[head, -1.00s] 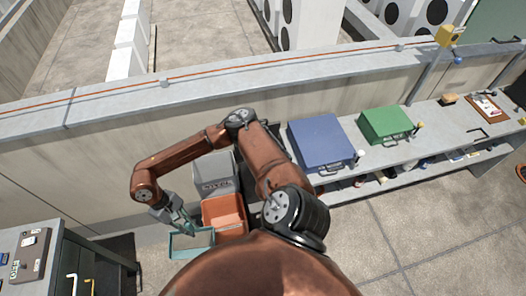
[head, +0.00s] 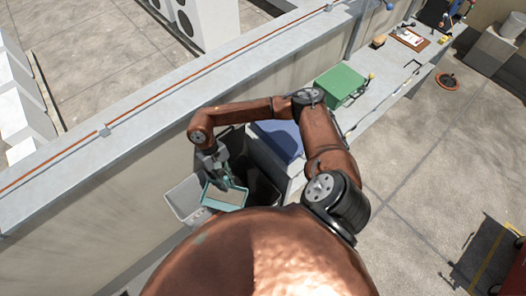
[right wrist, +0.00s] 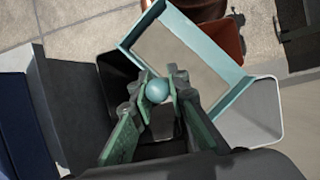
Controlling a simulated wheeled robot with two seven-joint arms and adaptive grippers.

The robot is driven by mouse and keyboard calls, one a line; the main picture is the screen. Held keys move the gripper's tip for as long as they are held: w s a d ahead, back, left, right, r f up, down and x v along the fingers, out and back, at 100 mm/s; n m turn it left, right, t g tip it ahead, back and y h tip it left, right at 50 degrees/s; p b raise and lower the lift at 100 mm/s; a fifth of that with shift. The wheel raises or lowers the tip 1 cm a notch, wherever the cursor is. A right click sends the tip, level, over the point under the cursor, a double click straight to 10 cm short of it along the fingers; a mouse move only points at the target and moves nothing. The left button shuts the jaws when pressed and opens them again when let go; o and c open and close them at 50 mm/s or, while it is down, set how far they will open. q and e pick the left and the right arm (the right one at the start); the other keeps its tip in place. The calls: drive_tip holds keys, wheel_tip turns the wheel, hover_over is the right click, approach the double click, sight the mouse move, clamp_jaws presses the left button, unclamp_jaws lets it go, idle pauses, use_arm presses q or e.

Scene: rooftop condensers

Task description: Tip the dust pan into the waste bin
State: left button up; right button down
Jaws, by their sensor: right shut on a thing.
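The teal dust pan (head: 224,197) is a shallow tray with a tan layer inside. I cannot tell which is the waste bin. My left gripper is out of view.
A low wall (head: 150,150) runs behind the bins. A blue case (head: 281,140) and a green case (head: 340,84) stand on the grey bench (head: 385,75) to the right. The concrete floor (head: 430,150) in front of the bench is largely clear.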

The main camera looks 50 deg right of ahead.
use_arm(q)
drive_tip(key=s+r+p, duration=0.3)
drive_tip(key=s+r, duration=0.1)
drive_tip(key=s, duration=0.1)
use_arm(e)
drive_tip(key=s+d+m+y, duration=0.15)
drive_tip(key=d+m, duration=0.55)
drive_tip(key=d, duration=0.7)
use_arm(q)
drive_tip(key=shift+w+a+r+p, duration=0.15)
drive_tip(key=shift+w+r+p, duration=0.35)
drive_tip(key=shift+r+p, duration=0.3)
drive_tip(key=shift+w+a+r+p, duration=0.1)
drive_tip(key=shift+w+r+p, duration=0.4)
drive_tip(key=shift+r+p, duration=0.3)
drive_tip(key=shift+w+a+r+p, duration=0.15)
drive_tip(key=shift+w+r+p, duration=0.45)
drive_tip(key=shift+p, duration=0.3)
use_arm(e)
drive_tip(key=w+a+f+m+h, duration=0.1)
drive_tip(key=a+f+h, duration=0.3)
drive_tip(key=h, duration=0.7)
drive_tip(key=shift+a+m+g, duration=0.4)
drive_tip(key=shift+a+m, duration=0.2)
drive_tip(key=shift+a, duration=0.55)
